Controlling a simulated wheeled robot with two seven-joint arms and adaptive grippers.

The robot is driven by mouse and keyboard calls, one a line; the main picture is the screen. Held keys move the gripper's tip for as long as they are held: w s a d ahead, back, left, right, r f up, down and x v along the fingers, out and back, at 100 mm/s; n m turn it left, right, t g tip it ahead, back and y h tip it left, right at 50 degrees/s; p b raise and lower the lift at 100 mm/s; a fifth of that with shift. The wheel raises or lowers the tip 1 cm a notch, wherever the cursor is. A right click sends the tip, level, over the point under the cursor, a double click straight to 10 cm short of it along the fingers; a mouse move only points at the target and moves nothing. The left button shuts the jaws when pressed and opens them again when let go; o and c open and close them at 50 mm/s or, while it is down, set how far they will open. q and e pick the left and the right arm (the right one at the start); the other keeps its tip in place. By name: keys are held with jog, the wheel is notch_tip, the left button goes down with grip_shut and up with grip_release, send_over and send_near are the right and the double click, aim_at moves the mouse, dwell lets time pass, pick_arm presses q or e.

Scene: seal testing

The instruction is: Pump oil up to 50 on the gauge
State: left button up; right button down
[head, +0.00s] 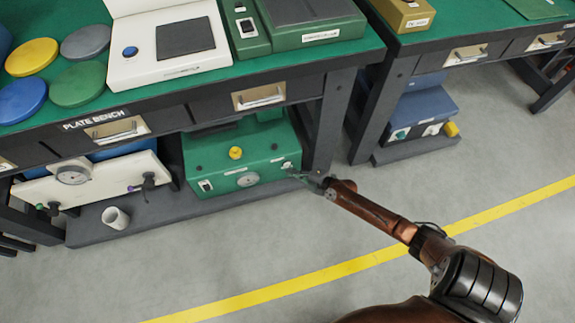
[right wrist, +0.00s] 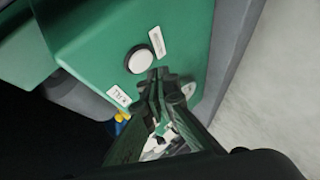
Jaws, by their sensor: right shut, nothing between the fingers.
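My right gripper (head: 302,174) is shut and empty at the green unit's right front corner. In the right wrist view its fingertips (right wrist: 160,78) are close to a white round button (right wrist: 138,59) on a green face; I cannot tell whether they touch. My left gripper is out of view.
A bench leg (head: 331,120) stands just right of the green unit. A white cup (head: 115,217) stands near the shelf's left part. Coloured discs (head: 78,84) and a white device (head: 165,45) lie on the green benchtop. The floor in front is clear, crossed by a yellow line (head: 340,268).

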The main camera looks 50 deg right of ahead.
jog(key=s, duration=0.1)
jog(key=s+a+p, duration=0.1)
jog(key=s+a, duration=0.1)
jog(key=s, duration=0.1)
jog(key=shift+a, duration=0.25)
jog(key=shift+s, duration=0.1)
dwell(0.3)
